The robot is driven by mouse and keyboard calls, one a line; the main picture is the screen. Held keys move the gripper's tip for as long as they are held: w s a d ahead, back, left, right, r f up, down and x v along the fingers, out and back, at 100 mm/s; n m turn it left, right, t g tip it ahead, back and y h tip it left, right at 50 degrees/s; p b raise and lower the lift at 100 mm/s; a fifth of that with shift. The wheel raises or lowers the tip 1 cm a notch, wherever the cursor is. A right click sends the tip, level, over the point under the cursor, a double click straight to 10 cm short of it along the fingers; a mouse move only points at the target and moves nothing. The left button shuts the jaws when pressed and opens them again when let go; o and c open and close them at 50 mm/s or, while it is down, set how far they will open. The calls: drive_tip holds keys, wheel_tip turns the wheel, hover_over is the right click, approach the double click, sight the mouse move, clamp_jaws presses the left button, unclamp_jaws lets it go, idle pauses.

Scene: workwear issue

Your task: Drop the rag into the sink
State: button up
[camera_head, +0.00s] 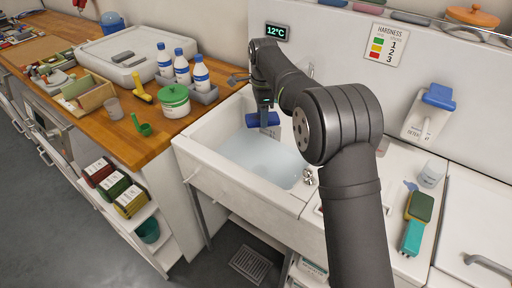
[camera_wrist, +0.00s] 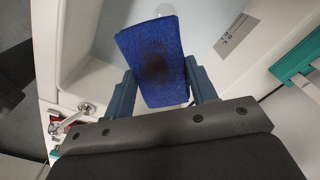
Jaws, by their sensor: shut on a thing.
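A blue rag (camera_wrist: 152,58) with a dark stain is held between the two fingers of my gripper (camera_wrist: 161,80) in the wrist view. In the head view the rag (camera_head: 262,120) shows as a small blue shape below my gripper (camera_head: 265,104), over the back part of the white sink (camera_head: 205,161). The sink holds pale bluish water (camera_head: 258,155). The rag looks to be above the water; its exact height is hard to tell. My arm hides the right part of the sink in the head view.
Several white bottles with blue caps (camera_head: 182,73) and a green-lidded tub (camera_head: 174,101) stand on the wooden counter left of the sink. A soap dispenser (camera_head: 428,116) is on the back wall. A sponge (camera_head: 420,206) and a teal brush (camera_head: 411,238) lie to the right.

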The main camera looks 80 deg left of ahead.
wheel_tip(320, 180, down, 7)
drive_tip(key=shift+r, duration=0.2)
idle(0.4)
drive_tip(key=shift+d, duration=0.1)
drive_tip(key=o, duration=1.1)
drive_tip(key=shift+c, duration=0.2)
wheel_tip(320, 180, up, 18)
drive_tip(key=shift+f, duration=0.25)
drive_tip(key=shift+f, duration=0.15)
drive_tip(key=shift+f, duration=7.45)
drive_tip(key=shift+f, duration=0.1)
